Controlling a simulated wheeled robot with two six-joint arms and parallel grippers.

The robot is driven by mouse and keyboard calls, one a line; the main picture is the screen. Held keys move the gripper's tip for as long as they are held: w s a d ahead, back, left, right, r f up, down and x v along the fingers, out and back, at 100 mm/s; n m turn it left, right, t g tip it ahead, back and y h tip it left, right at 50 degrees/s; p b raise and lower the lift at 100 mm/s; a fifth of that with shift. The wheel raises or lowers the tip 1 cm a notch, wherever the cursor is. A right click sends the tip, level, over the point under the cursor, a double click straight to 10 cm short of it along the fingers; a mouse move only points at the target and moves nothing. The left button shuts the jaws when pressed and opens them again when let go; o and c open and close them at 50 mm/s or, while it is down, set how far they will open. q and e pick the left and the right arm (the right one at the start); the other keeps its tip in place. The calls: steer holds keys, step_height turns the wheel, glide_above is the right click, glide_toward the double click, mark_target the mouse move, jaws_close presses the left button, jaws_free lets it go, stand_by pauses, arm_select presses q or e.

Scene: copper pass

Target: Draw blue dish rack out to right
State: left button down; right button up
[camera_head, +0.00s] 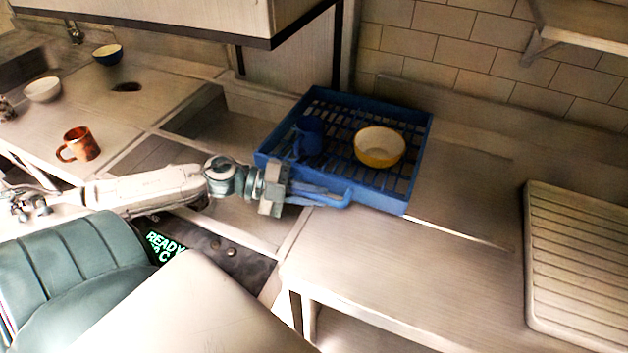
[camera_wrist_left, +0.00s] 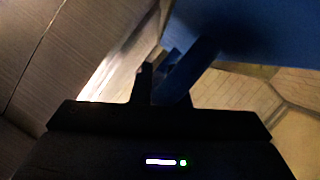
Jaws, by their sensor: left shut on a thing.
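The blue dish rack (camera_head: 378,198) sits at the middle of the head view, on the counter beside a recessed opening. It holds a blue mug (camera_head: 309,137) and a yellow bowl with a pale inside (camera_head: 380,147). My left gripper (camera_head: 298,193) is at the rack's near side, shut on its blue handle (camera_head: 335,198). In the left wrist view the fingers (camera_wrist_left: 160,88) close around a blue bar, and the dark blue rack wall (camera_wrist_left: 260,35) fills the top right. My right gripper is in neither view.
A ribbed drainboard (camera_head: 575,260) lies on the counter at the right, with clear counter (camera_head: 465,215) between it and the rack. An orange-brown mug (camera_head: 80,144), a white bowl (camera_head: 43,90) and a dark blue bowl (camera_head: 108,54) stand at the left. A cabinet (camera_head: 190,18) overhangs the back.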

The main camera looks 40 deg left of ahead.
arm_select(q)
steer(key=c, duration=1.4)
jaws_free()
steer(key=shift+a, duration=0.1)
steer(key=shift+s+a+r+p, duration=0.25)
steer(key=shift+s+a+p, duration=0.05)
steer(key=shift+p, duration=0.3)
steer(key=p+v, duration=0.9)
steer(key=v, duration=0.1)
steer(key=shift+f, duration=0.15)
